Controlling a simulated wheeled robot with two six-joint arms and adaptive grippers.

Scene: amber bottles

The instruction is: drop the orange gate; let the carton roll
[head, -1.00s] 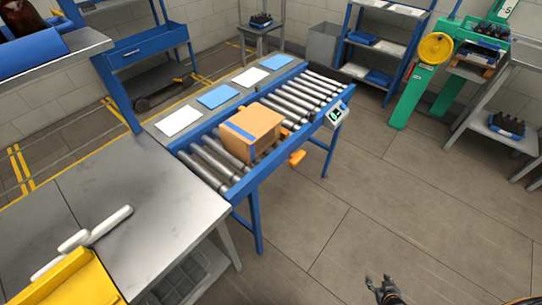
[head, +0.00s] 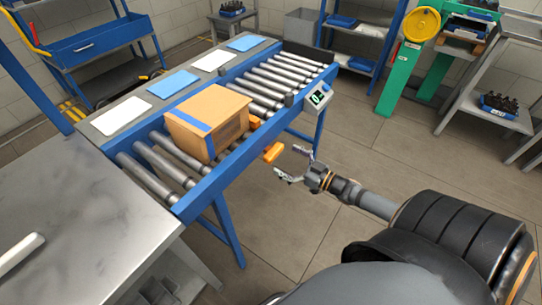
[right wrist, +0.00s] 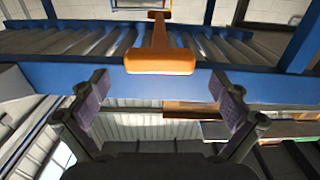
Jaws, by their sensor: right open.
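The carton (head: 208,118), brown with a blue strip of tape, sits on the rollers of the blue conveyor (head: 215,182). The orange gate shows as an orange handle (head: 273,152) sticking out from the conveyor's near side, with another orange part beside the carton. In the right wrist view the orange gate (right wrist: 160,58) is a T-shaped piece reaching over the rollers. My right gripper (head: 290,164) is open and empty, just to the right of the handle and apart from it. In the right wrist view its fingers (right wrist: 158,95) stand apart below the handle. My left gripper is not in view.
A small display box (head: 317,98) is fixed to the conveyor's near side, beyond the gate. A steel table (head: 75,215) stands at the left. Blue and white cards lie along the conveyor's far side.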

